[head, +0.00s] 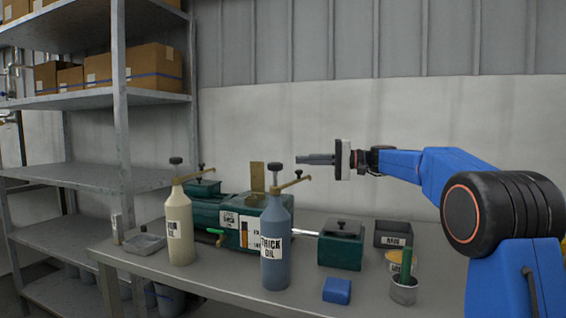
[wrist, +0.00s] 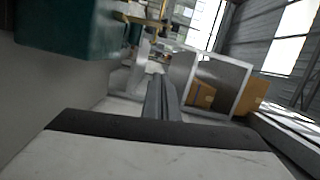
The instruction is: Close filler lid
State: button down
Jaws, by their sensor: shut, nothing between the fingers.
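A dark green machine (head: 205,212) stands on the bench behind two bottles. A brass-coloured plate (head: 257,177) stands upright on its top; it may be the filler lid standing open, but I cannot tell for sure. The blue bottle hides part of the machine below it. My gripper (head: 300,160) is shut and empty, in the air above the bench, pointing left. Its tips are to the right of the plate in the head view, apparently clear of it. In the wrist view my gripper (wrist: 158,90) shows its fingers together, with a dark green body (wrist: 70,28) at upper left.
A cream bottle (head: 180,228) and a blue bottle (head: 275,245) with pump spouts stand in front of the machine. To the right are a green box (head: 341,247) with a black knob, a blue block (head: 337,291), a metal cup (head: 403,291) and a grey bin (head: 393,233).

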aim_at(259, 176)
jog(key=s+a, duration=0.2)
jog(key=a, duration=0.9)
jog(key=shift+s+f, duration=0.25)
jog(key=shift+f, duration=0.1)
jog(key=shift+s+r, duration=0.1)
jog(key=shift+s, duration=0.05)
jog(key=s+a+n+t+h, duration=0.1)
jog(key=s+a+n+h, duration=0.1)
jog(key=s+n, duration=0.6)
jog(key=shift+a+n+t, duration=0.3)
jog(key=shift+a+n, duration=0.2)
jog(key=shift+n, duration=0.7)
jog(key=shift+f, duration=0.2)
